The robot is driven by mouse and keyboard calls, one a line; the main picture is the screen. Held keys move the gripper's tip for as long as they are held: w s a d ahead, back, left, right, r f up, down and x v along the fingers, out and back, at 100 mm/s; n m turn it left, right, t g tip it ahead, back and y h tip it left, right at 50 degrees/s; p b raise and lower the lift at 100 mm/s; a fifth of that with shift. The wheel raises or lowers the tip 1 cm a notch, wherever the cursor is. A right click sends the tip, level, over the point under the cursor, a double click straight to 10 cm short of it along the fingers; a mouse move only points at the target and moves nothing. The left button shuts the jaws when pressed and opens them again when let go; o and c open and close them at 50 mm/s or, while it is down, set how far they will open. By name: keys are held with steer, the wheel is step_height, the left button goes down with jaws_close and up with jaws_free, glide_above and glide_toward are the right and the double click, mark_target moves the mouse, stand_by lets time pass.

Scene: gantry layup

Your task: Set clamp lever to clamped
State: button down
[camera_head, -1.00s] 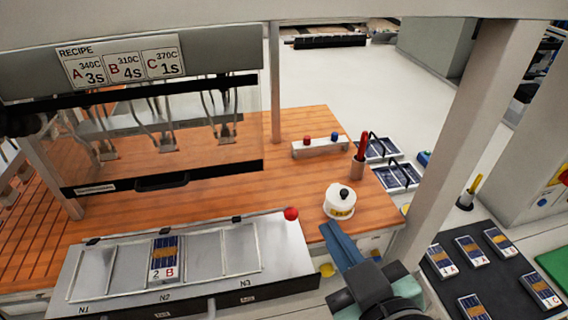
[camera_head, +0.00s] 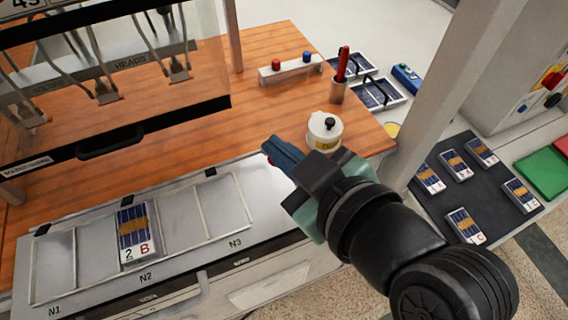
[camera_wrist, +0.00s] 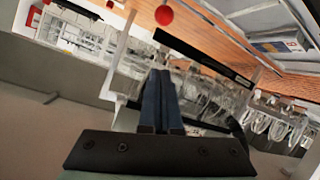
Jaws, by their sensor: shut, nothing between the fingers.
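The clamp lever's red ball knob shows in the wrist view (camera_wrist: 164,15), beyond and a little above my fingertips, with a gap in the picture. In the head view the knob is almost wholly hidden behind my gripper (camera_head: 271,147), at the right back corner of the layup tray (camera_head: 190,240). My gripper's blue fingers are together and empty, and they also show in the wrist view (camera_wrist: 160,75). The lever's arm and its setting cannot be made out.
A cell pack marked 2 B (camera_head: 135,235) lies in the tray. A white pot (camera_head: 324,130), a cup with a red tool (camera_head: 339,92) and a button bar (camera_head: 290,70) stand on the wooden bench. A pale post (camera_head: 450,90) rises right of my arm.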

steer(key=p, duration=0.2)
glide_above(269, 160)
steer(key=w+a, duration=0.2)
step_height(269, 160, down, 3)
steer(key=shift+s+d+f, duration=1.15)
steer(key=shift+d+f, duration=0.1)
steer(key=shift+f, duration=0.1)
steer(key=shift+f, duration=0.15)
